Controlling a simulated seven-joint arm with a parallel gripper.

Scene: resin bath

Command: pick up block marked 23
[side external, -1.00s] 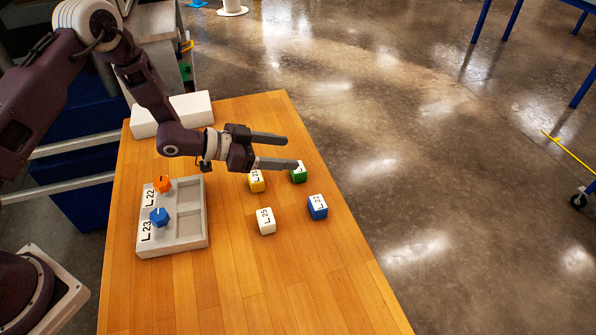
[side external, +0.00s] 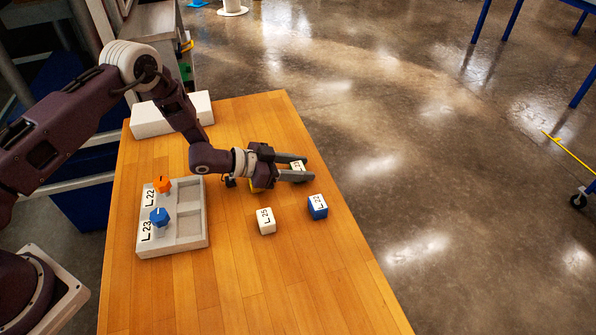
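A green block (side external: 297,165) with a marked white top shows between the two fingers of my gripper (side external: 309,168). The fingers are apart and point right; I cannot tell whether they are around the block or still above it. The number on its top is too small to read surely. A white block (side external: 266,221) has a mark that looks like 25. A blue block (side external: 318,207) stands to its right, its number unclear. No block can be read surely as 23.
A grey tray (side external: 204,212) at left has two recesses and labels 22 and 23, with an orange knob (side external: 163,184) and a blue knob (side external: 159,217). A white box (side external: 172,114) lies at the back. The front of the wooden table (side external: 260,300) is clear.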

